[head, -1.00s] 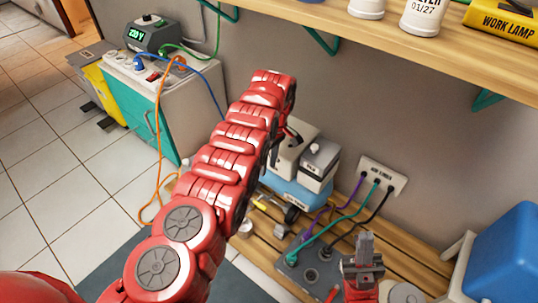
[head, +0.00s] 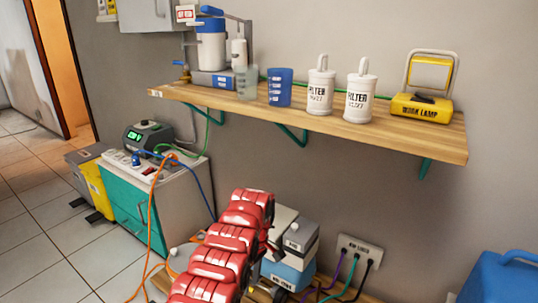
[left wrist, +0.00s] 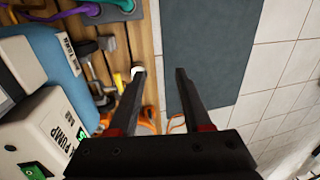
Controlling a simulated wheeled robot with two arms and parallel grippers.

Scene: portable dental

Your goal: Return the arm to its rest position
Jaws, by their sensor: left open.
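My red left arm (head: 232,245) rises from the bottom middle of the head view. Its far end is beside the white and grey boxes on the low wooden bench, and the gripper itself is mostly hidden there. In the left wrist view my left gripper (left wrist: 158,74) is open, with two dark fingers apart and nothing between them. The fingers point over the bench edge and the dark floor mat (left wrist: 207,50). The white pump box (left wrist: 42,132) is close on the left in that view. My right gripper is not in view.
A wooden wall shelf (head: 330,120) holds filters (head: 360,95), a blue cup (head: 280,87) and a yellow work lamp (head: 425,105). A teal and white cabinet (head: 150,205) with cables stands left. A wall outlet (head: 360,250) and blue container (head: 500,280) are right.

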